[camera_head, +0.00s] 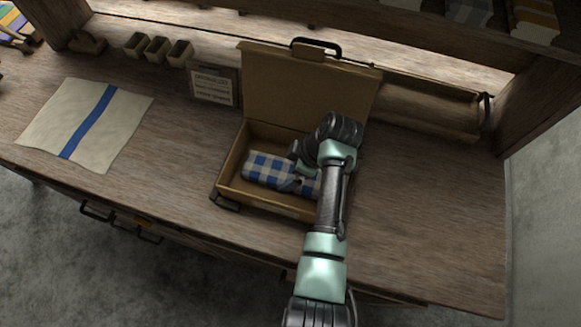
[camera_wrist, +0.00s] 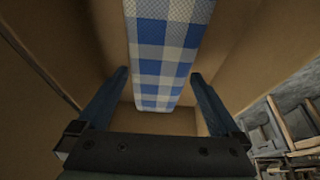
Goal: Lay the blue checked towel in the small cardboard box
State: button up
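The blue and white checked towel (camera_head: 262,170) lies folded inside the open cardboard box (camera_head: 230,178), along its length. It also shows in the wrist view (camera_wrist: 162,50) as a long strip above the box's brown bottom. My gripper (camera_head: 293,182) is over the box, low at the towel's middle or right part. In the wrist view my gripper's two fingers (camera_wrist: 159,74) are apart, one on each side of the towel, with a narrow gap showing on both sides. My arm hides the box's right end and part of the towel.
The box's lid (camera_head: 300,85) stands raised at the back. A cream cloth with a blue stripe (camera_head: 85,125) lies at left. Small open boxes (camera_head: 157,48) and a label card (camera_head: 212,85) stand behind. A wooden trough (camera_head: 425,105) is at back right. The right tabletop is clear.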

jog(key=v, duration=1.3)
dwell(0.4)
